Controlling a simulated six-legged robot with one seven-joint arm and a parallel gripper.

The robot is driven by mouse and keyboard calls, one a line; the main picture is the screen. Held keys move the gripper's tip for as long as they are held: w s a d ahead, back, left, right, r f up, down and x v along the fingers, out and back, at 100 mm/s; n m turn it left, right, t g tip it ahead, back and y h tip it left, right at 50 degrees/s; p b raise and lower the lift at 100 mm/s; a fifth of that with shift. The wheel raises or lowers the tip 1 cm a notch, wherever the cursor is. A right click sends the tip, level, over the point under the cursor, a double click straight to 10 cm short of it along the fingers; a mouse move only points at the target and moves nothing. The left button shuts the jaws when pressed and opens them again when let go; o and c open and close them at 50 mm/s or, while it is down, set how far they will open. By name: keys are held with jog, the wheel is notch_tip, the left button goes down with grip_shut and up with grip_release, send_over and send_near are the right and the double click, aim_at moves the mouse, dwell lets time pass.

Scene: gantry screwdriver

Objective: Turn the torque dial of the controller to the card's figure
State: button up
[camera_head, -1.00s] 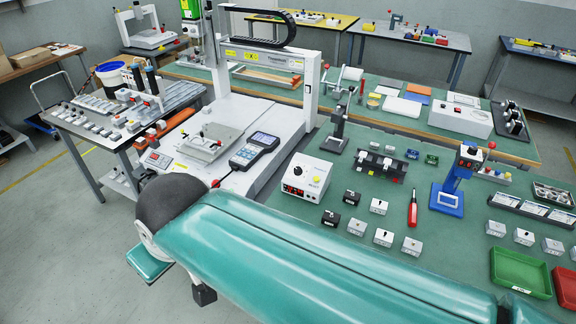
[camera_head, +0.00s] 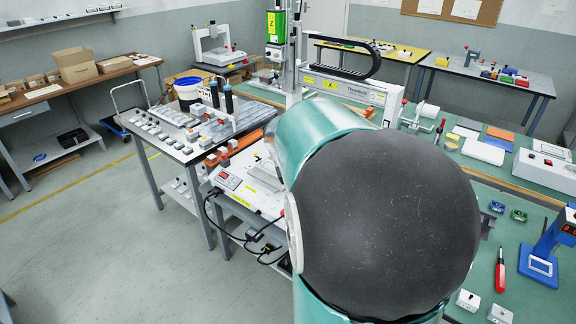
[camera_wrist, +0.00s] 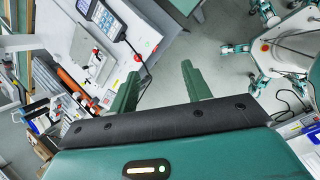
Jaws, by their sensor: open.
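My gripper (camera_wrist: 160,70) is open and empty in the wrist view, its two green fingers apart above open floor. In the head view my arm's large dark joint and teal links cover the middle, and my gripper is hidden. The white controller with a red display and a dial, on the green bench a second ago, is now hidden behind my arm. A smaller white box with a red display (camera_head: 228,181) sits at the machine's front corner; I cannot tell a torque dial on it. I cannot pick out the card.
A handheld pendant (camera_wrist: 103,17) lies on the white machine base. A red screwdriver (camera_head: 500,270) and blue stand (camera_head: 540,262) are on the green bench at the right. A parts table (camera_head: 180,150) stands left of the machine.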

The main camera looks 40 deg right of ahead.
jog(key=s+d+f+n, duration=0.3)
jog(key=s+d+f, duration=0.15)
jog(key=d, duration=0.65)
jog(key=s+d+f+n, duration=0.4)
jog(key=s+d, duration=0.2)
jog(key=d, duration=0.5)
jog(key=shift+g, duration=0.3)
jog(key=x, duration=1.3)
jog(key=shift+w+a+f, duration=0.1)
jog(key=shift+w+a, duration=0.05)
jog(key=shift+a, duration=0.2)
jog(key=shift+c, duration=0.5)
jog(key=c, duration=0.9)
